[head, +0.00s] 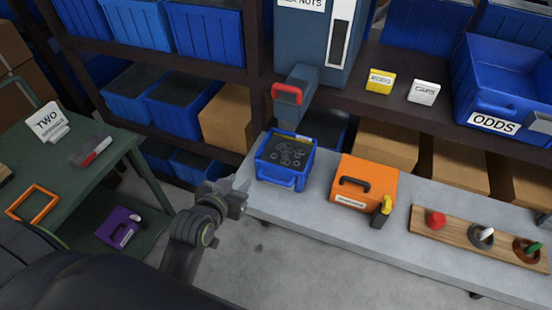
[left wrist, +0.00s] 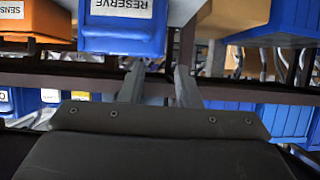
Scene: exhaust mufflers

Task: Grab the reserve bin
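The reserve bin is a small blue bin (head: 284,180) at the left end of the grey bench, with dark rings or nuts inside. In the left wrist view its blue front (left wrist: 123,38) shows a white RESERVE label, upside down. My left gripper (head: 243,197) is just left of and in front of the bin, at the bench's left edge. In the left wrist view the fingers (left wrist: 159,70) are apart with nothing between them, and their tips are close to the bin's edge. I cannot tell whether they touch it. My right gripper is not in view.
An orange case (head: 367,178) stands right of the bin on the grey bench (head: 320,215). A dispenser chute with a red end (head: 287,93) hangs above the bin. A wooden board (head: 460,240) with coloured parts lies farther right. A green table (head: 75,175) stands at left.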

